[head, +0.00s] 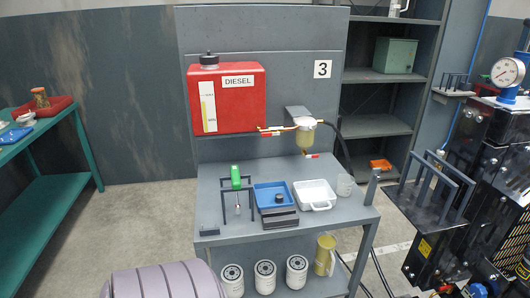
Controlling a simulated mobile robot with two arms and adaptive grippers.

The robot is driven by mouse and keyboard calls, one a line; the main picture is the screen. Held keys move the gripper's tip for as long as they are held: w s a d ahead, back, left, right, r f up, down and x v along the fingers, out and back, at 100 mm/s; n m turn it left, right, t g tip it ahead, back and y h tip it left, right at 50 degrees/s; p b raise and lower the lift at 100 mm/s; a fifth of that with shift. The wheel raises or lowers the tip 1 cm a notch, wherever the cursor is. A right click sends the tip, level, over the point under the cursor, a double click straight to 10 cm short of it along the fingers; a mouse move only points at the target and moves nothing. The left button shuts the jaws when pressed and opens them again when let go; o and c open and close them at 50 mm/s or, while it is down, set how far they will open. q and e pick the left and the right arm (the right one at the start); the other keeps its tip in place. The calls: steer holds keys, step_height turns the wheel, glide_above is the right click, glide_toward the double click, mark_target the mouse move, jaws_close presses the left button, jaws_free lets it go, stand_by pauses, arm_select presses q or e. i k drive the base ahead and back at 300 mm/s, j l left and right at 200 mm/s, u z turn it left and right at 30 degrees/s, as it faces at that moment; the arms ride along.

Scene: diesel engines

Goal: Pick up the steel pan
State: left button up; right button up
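A light, shallow rectangular pan (315,194) with a small handle or lip at its front sits on the grey workbench (345,217), right of the middle. It looks whitish, and it is the only thing in view that resembles the steel pan; I cannot tell its material. It lies flat and looks empty. Neither of my grippers is in the head view.
Left of the pan are a blue tray (262,188), a dark block (280,220) and a green-topped stand (236,178). A clear cup (344,185) stands at its right. A filter bowl (305,137) hangs behind. A ribbed grey cylinder (165,282) is at the bottom left.

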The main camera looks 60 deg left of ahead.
mark_target(316, 194)
steer(key=u, duration=1.55)
